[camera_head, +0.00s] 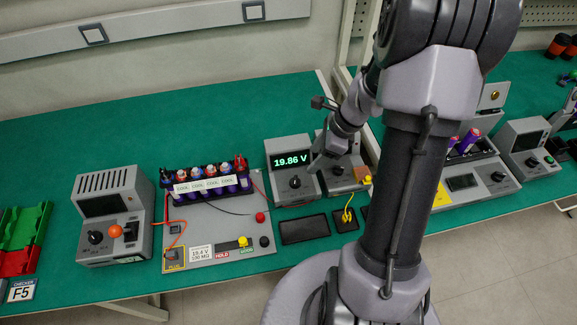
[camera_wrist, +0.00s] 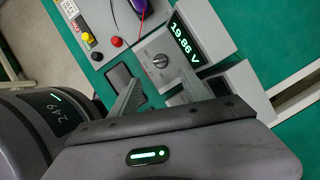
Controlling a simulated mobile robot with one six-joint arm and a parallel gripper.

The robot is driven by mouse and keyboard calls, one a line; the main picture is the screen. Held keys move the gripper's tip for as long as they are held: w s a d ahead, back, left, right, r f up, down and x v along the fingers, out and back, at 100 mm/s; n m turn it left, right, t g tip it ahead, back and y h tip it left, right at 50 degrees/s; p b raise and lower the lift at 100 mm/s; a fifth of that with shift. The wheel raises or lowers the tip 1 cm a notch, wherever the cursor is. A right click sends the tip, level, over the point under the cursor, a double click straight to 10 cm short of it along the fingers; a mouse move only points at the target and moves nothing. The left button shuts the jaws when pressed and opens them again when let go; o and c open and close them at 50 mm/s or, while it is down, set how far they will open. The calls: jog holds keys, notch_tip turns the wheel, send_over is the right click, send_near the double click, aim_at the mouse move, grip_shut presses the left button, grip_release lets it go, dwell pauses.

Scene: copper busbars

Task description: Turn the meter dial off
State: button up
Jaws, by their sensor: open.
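The meter (camera_head: 281,181) is a grey box on the green bench, with a lit display (camera_head: 291,159) reading 19.86 V. Its black round dial (camera_head: 295,181) is on the front face below the display. The dial (camera_wrist: 160,62) also shows clearly in the wrist view, and the display (camera_wrist: 185,43) reads 19.86 V there. The dial's markings are too small to read. My gripper (camera_wrist: 158,90) is open and empty, with its two fingers pointing toward the meter, apart from the dial. In the head view my gripper (camera_head: 319,158) is just right of the display and partly hidden by my wrist.
A second grey box (camera_head: 350,179) stands right beside the meter. Left of it is a grey board (camera_head: 205,225) with colored cells, plugs and buttons. A dark pad (camera_head: 305,229) lies in front of the meter. Another instrument (camera_head: 112,215) with an orange knob stands farther left.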

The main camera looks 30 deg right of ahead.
aim_at(295, 179)
jog(key=b+x, duration=0.5)
jog(key=x, duration=0.7)
jog(key=shift+f, duration=0.4)
jog(key=shift+c, duration=0.4)
grip_shut()
